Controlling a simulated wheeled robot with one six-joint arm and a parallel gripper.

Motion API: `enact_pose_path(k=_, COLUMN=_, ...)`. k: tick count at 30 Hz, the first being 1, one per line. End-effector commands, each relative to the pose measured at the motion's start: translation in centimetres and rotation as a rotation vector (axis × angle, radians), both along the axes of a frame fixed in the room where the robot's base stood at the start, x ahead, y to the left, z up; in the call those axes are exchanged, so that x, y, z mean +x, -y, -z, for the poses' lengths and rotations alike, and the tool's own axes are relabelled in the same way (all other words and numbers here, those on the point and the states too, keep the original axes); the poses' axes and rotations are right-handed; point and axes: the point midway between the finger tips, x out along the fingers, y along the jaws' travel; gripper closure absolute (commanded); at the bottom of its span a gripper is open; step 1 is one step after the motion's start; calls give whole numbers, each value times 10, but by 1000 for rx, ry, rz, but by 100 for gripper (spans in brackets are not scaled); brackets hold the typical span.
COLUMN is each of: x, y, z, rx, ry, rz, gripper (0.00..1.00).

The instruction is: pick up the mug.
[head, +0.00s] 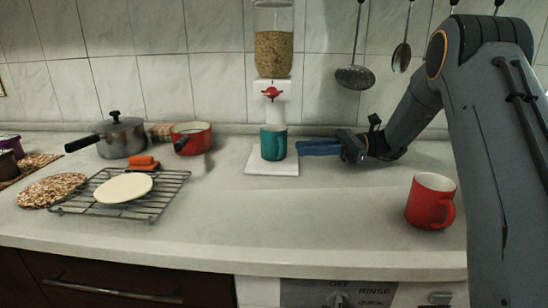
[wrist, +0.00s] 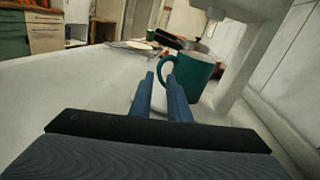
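A teal mug (head: 273,143) stands upright on the white base of a dispenser, below its red tap. In the wrist view the teal mug (wrist: 193,76) is just ahead, with its handle on the left side. My gripper (head: 300,148) reaches in from the right, low, with its blue fingers pointing at the mug. In the wrist view my gripper (wrist: 160,77) shows a narrow gap between its fingers, with nothing held; the tips are close to the handle. I cannot tell whether they touch. A second mug, red (head: 431,201), stands at the counter's right.
The dispenser (head: 273,45) with grain rises behind the teal mug. A wire rack (head: 75,206) with a pale disc, a grey pot (head: 122,138) and a red pan (head: 192,138) are at the left. Ladles (head: 355,77) hang on the wall. The counter's front middle is clear.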

Motion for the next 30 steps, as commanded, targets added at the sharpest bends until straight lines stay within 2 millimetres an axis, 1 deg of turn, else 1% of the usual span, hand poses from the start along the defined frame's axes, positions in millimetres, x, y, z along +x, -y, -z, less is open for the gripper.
enact_pose_path(k=2, x=3, y=-3, z=0, rx=15, ry=-2, rz=0, gripper=84)
enact_pose_path(k=7, x=-1, y=-20, z=-2, rx=18, ry=-4, rz=-1, gripper=84)
enact_pose_path(k=13, x=-5, y=-34, z=-1, rx=17, ry=-5, rz=0, gripper=84)
enact_pose_path(k=21, x=-13, y=-71, z=-1, rx=16, ry=-3, rz=-1, gripper=84)
enact_pose_path(k=24, x=-13, y=-75, z=0, rx=15, ry=-2, rz=1, gripper=84)
enact_pose_path(k=29, x=-13, y=-75, z=0, rx=15, ry=-2, rz=1, gripper=84)
enact_pose_path(k=30, x=-13, y=-75, z=0, rx=15, ry=-2, rz=1, gripper=89)
